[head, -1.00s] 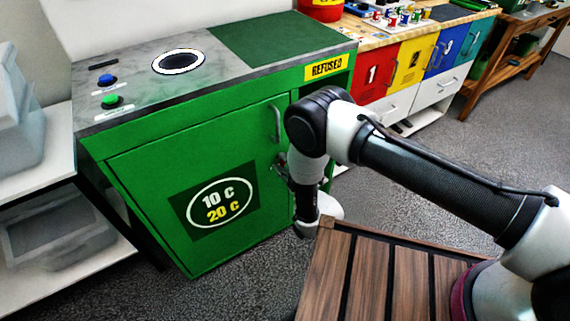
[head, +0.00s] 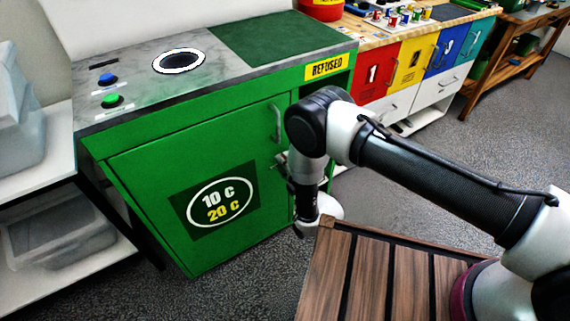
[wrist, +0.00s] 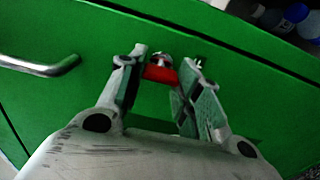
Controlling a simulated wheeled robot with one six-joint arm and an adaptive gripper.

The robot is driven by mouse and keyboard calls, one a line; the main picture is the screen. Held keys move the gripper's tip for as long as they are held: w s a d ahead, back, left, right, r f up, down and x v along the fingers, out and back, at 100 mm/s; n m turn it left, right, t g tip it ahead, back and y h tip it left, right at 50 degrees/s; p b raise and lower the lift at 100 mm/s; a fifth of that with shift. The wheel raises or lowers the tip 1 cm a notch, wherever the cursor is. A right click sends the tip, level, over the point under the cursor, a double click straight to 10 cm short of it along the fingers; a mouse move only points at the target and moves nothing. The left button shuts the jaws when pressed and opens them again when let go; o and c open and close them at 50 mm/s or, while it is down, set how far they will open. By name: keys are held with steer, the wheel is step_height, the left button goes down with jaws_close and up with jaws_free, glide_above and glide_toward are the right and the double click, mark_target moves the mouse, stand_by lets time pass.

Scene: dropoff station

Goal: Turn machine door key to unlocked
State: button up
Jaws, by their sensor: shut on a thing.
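The green machine door (head: 150,160) is closed, with a "10 C 20 C" label and a metal handle (head: 276,123) near its right edge. The handle also shows at the left of the wrist view (wrist: 40,65). In the wrist view a small red key (wrist: 160,74) sits at a metal lock (wrist: 160,60) on the green front. My gripper (wrist: 168,62) is shut on the key, with a finger on either side. In the head view my gripper (head: 283,161) is at the door's right side, below the handle, where my arm hides the key and lock.
The machine top (head: 130,75) carries a blue button (head: 108,80), a green button (head: 112,100) and a round opening (head: 180,61). A grey bin (head: 20,115) stands on a shelf at left. Coloured cabinets (head: 375,75) stand at right. Open floor lies between.

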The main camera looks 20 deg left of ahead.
stand_by(0.3)
steer(key=o, duration=1)
steer(key=v, duration=0.7)
steer(key=shift+s+d, duration=0.15)
steer(key=shift+s, duration=0.1)
